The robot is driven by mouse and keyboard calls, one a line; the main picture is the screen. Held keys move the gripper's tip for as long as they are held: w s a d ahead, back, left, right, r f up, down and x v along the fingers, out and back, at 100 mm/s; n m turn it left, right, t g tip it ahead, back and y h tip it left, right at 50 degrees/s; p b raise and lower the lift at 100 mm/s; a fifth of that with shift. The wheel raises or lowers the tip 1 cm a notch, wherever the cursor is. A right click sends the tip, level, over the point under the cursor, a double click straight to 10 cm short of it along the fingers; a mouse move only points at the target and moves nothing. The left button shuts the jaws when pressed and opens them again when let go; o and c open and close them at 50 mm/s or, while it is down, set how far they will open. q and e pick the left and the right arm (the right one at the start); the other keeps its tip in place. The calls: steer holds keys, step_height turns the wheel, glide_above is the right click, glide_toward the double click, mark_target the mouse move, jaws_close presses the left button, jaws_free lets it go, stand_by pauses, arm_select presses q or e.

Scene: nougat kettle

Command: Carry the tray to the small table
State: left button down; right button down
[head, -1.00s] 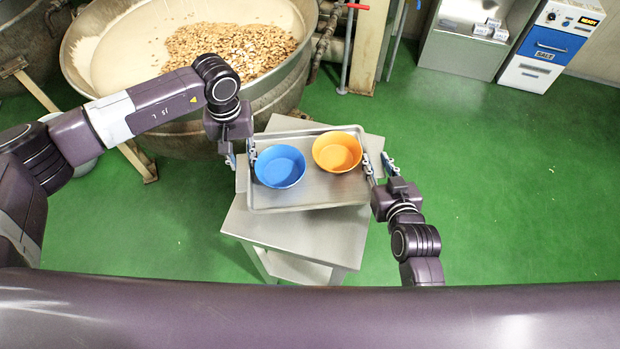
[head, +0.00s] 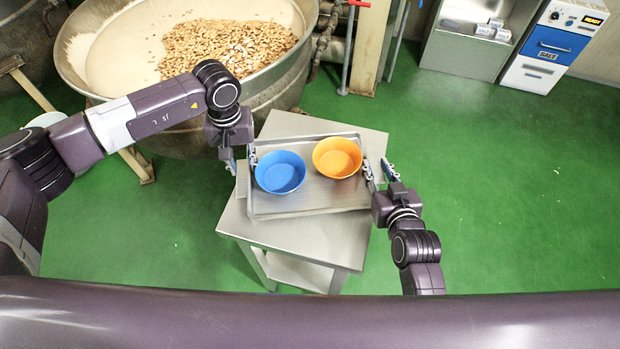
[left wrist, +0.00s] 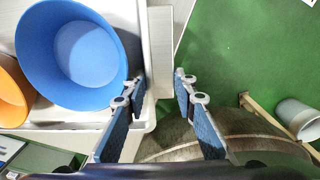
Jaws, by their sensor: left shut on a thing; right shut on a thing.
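The grey metal tray (head: 318,204) is level over the small steel table (head: 285,235). I cannot tell whether it touches the tabletop. A blue bowl (head: 280,173) stands in its left half and an orange bowl (head: 337,158) in its right half, both upright and empty. My left gripper (head: 240,163) is shut on the tray's left side. In the left wrist view its fingers (left wrist: 160,88) straddle the tray's edge (left wrist: 143,118) beside the blue bowl (left wrist: 75,55). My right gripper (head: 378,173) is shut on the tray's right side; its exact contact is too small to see.
A large kettle (head: 185,55) with nuts stands behind my left arm, close to the table. A grey cabinet (head: 468,50) and a blue and white unit (head: 549,45) stand at the back right. The green floor to the right is clear.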

arm_select(q)
steer(key=c, duration=2)
jaws_free()
steer(key=shift+a+f, duration=0.1)
steer(key=shift+f, duration=0.15)
arm_select(e)
steer(key=c, duration=2)
jaws_free()
steer(key=shift+f, duration=0.2)
arm_select(q)
steer(key=o, duration=0.4)
arm_select(e)
steer(key=o, duration=0.4)
arm_select(q)
steer(key=shift+r, duration=0.1)
step_height(320, 180, up, 8)
steer(key=shift+f, duration=0.15)
arm_select(e)
steer(key=shift+s+r, duration=0.1)
steer(key=shift+s, duration=0.1)
steer(key=v, duration=1.1)
steer(key=shift+s, duration=0.35)
arm_select(q)
steer(key=shift+s, duration=0.15)
